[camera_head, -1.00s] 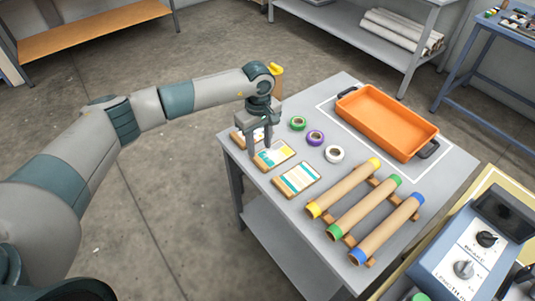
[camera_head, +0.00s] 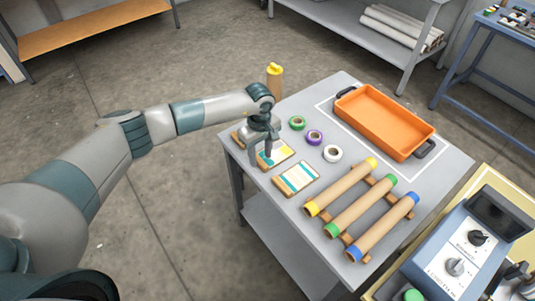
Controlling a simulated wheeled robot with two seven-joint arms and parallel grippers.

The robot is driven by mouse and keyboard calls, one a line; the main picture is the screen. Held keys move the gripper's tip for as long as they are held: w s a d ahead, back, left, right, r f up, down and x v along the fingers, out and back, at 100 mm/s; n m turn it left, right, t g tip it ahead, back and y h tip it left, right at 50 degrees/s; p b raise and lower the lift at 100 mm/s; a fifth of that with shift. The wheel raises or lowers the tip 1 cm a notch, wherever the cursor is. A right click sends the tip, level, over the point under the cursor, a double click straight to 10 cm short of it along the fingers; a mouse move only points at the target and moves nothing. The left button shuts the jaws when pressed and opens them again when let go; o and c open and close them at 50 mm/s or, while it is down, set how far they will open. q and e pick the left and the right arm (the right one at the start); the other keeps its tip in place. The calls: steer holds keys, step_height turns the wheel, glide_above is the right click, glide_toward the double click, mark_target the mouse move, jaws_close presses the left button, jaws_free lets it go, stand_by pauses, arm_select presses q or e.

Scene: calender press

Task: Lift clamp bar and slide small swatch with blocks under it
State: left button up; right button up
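Three small swatches lie in a row along the left edge of the grey table. The near swatch (camera_head: 298,177) has teal and cream bands, the middle swatch (camera_head: 279,153) has yellow and teal, and the far swatch (camera_head: 239,137) is partly behind my gripper. My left gripper (camera_head: 259,155) points down at the middle swatch with its fingers apart. Whether it touches the swatch is unclear. My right gripper and a clamp bar are not in view.
An orange tray (camera_head: 383,122) stands at the table's back right. Green (camera_head: 297,123), purple (camera_head: 314,137) and white (camera_head: 332,153) tape rolls lie between. Cardboard tubes (camera_head: 347,205) rest on wooden rails. A blue control box (camera_head: 462,262) with knobs stands at lower right.

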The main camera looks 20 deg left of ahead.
arm_select(q)
steer(key=shift+f, duration=0.95)
jaws_close()
